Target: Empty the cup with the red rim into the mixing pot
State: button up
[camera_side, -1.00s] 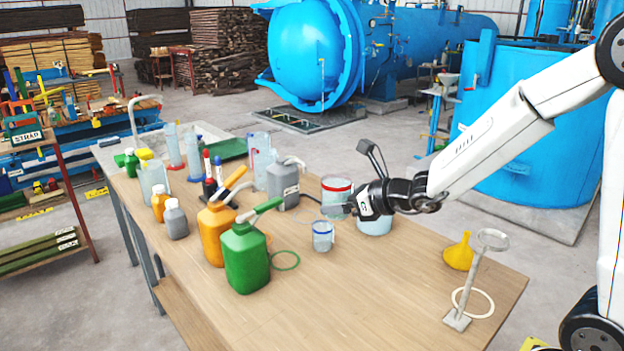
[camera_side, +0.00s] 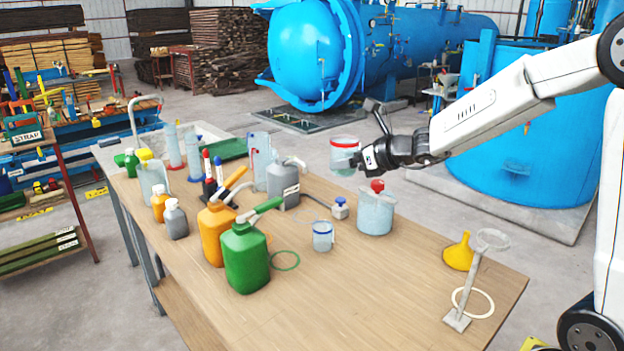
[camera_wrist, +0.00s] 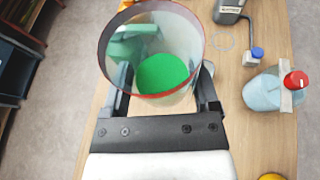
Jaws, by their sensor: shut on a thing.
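The cup with the red rim (camera_side: 343,158) is upright in my gripper (camera_side: 357,161), which is shut on its side. The cup is in the air above the far edge of the table. In the wrist view the cup (camera_wrist: 112,72) shows a green round surface inside. A pale blue pot (camera_side: 375,214), which looks like the mixing pot, stands on the table below and right of the cup. A red knob shows at its top. In the wrist view the pot (camera_wrist: 262,94) is right of my gripper, apart from the cup.
A small blue-rimmed cup (camera_side: 322,238) and a blue-knobbed grey block (camera_side: 340,209) stand left of the pot. Grey (camera_side: 283,187), orange (camera_side: 213,235) and green (camera_side: 246,262) jugs are further left. A yellow funnel (camera_side: 459,252) and ring stand (camera_side: 464,300) are right. The front middle table is clear.

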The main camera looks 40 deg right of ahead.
jog(key=w+d+f+m+h, duration=0.1)
jog(key=d+m+h, duration=0.2)
jog(key=d, duration=3)
notch_tip(320, 180, down, 22)
jog(key=shift+d, duration=0.15)
jog(key=shift+w+n, duration=0.1)
jog(key=shift+n, duration=0.2)
notch_tip(320, 180, up, 7)
jog(key=w+a+n+g+h, duration=0.2)
jog(key=g, duration=0.2)
jog(key=shift+w+g+h, duration=0.15)
jog(key=shift+g+h, duration=0.15)
jog(key=shift+g, duration=0.1)
jog(key=shift+f+n+g+h, duration=0.3)
jog(key=shift+g+h, duration=0.1)
jog(key=shift+g, duration=0.1)
jog(key=shift+r+n+g+h, duration=0.15)
jog(key=shift+n+g+h, duration=0.55)
jog(key=shift+g, duration=0.6)
dwell(0.3)
